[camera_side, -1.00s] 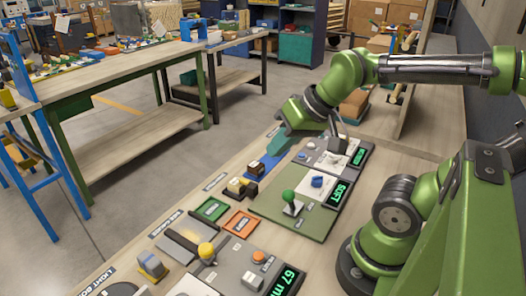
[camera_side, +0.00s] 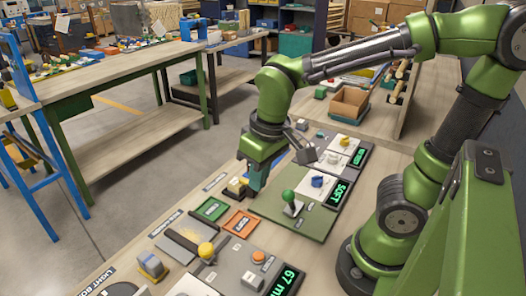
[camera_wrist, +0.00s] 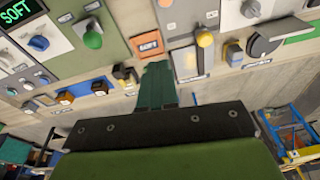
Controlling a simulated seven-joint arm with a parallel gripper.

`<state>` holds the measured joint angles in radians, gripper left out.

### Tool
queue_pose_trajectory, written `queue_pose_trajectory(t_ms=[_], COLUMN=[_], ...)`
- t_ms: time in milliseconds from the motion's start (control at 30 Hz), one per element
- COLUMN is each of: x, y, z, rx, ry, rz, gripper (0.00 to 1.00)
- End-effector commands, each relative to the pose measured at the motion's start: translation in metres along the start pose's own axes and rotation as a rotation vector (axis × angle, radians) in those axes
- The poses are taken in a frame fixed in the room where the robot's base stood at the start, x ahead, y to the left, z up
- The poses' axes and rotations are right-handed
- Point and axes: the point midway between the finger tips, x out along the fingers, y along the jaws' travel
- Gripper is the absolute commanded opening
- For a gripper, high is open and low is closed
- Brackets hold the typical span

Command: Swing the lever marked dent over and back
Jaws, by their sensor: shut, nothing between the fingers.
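A green ball lever (camera_side: 289,196) stands on a green panel (camera_side: 318,222) beside a SOFT display; it also shows at the upper left of the wrist view (camera_wrist: 92,39). A yellow-topped lever (camera_side: 206,250) stands on a grey panel near the front, also seen in the wrist view (camera_wrist: 204,39). The small labels are too blurred to tell which lever is marked dent. My gripper (camera_side: 254,190) is shut and empty, pointing down left of the green lever and apart from it. Its teal fingers (camera_wrist: 158,78) show in the wrist view.
A green tray (camera_side: 212,209) and an orange tray (camera_side: 240,223) lie near my gripper. Small wooden blocks (camera_side: 236,187) sit just left of it. A blue knob (camera_side: 317,181) and a white switch plate lie beyond the green lever. An open cardboard box (camera_side: 350,103) stands farther back.

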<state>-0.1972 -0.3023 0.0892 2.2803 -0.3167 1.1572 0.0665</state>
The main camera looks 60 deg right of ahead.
Motion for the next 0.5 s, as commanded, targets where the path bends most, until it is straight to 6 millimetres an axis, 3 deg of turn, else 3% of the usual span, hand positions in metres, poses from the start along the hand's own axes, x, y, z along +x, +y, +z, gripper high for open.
queue_pose_trajectory(t_ms=[200,500], x=[0.014,0.001], y=[-0.009,0.002], z=[-0.006,-0.008], rx=[-0.060,0.021], ry=[-0.173,-0.203], rz=[0.234,0.364], gripper=[0.00,0.00])
